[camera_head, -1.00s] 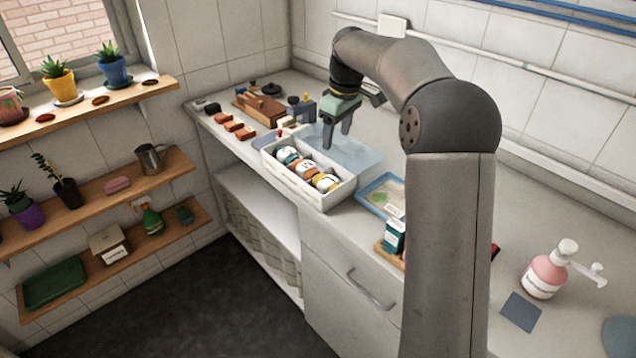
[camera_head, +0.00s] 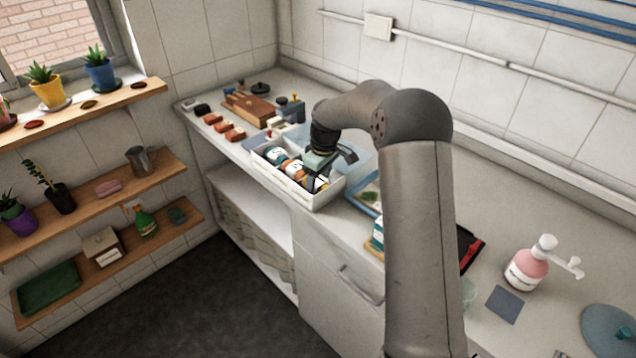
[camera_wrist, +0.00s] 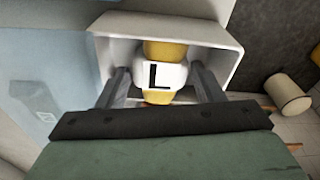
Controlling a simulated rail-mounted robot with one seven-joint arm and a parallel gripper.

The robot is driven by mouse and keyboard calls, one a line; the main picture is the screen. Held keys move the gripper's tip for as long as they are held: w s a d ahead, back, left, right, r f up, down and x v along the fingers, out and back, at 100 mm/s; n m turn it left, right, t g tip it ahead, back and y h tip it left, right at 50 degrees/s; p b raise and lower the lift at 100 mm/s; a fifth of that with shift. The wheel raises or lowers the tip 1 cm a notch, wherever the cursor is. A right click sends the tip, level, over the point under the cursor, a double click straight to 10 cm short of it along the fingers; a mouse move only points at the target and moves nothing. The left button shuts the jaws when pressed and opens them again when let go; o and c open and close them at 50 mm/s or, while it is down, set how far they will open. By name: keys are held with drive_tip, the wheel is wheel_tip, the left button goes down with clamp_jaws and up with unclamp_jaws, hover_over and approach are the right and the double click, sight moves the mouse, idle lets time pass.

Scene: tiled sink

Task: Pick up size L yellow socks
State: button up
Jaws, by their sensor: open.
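The yellow socks (camera_wrist: 165,52) are a roll with a white band marked with a black L (camera_wrist: 159,76). In the wrist view they lie in the end of the white box (camera_wrist: 210,28). My gripper (camera_wrist: 160,85) is open, with one finger on each side of the banded roll; I cannot tell whether the fingers touch it. In the head view my gripper (camera_head: 322,172) is over the right end of the box (camera_head: 312,200) and hides most of that roll. Other banded rolls (camera_head: 279,156), teal and orange, lie in the box to the left.
A clear lid (camera_head: 357,160) lies behind the box. Orange blocks (camera_head: 235,134) and a wooden tray (camera_head: 249,108) are farther left on the counter. A blue-rimmed tray (camera_head: 362,196) is to the right. The box walls stand close around my gripper.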

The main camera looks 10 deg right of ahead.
drive_tip(key=shift+f, duration=0.6)
drive_tip(key=c, duration=0.6)
